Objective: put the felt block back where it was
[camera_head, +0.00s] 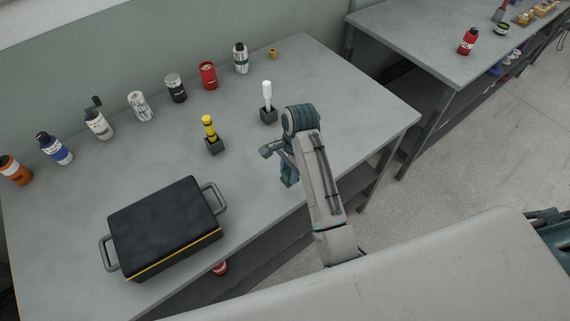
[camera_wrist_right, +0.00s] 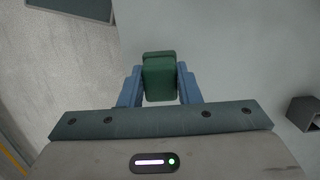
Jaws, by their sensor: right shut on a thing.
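The felt block is a green block (camera_wrist_right: 160,78) in the right wrist view, upright between the two blue fingers of my right gripper (camera_wrist_right: 160,88). The gripper is shut on it. In the head view my right gripper (camera_head: 287,172) is above the front edge of the grey table (camera_head: 320,80), in front of the dark holder with a white-handled tool. The block is mostly hidden there by the gripper and wrist. No empty spot for the block can be made out clearly. My left gripper is not in view.
A black case (camera_head: 165,225) with side handles lies front left. Dark holders carry a yellow tool (camera_head: 208,125) and a white-handled tool (camera_head: 266,92). Several cans and bottles, including a red can (camera_head: 208,75), line the back. The right end of the table is clear.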

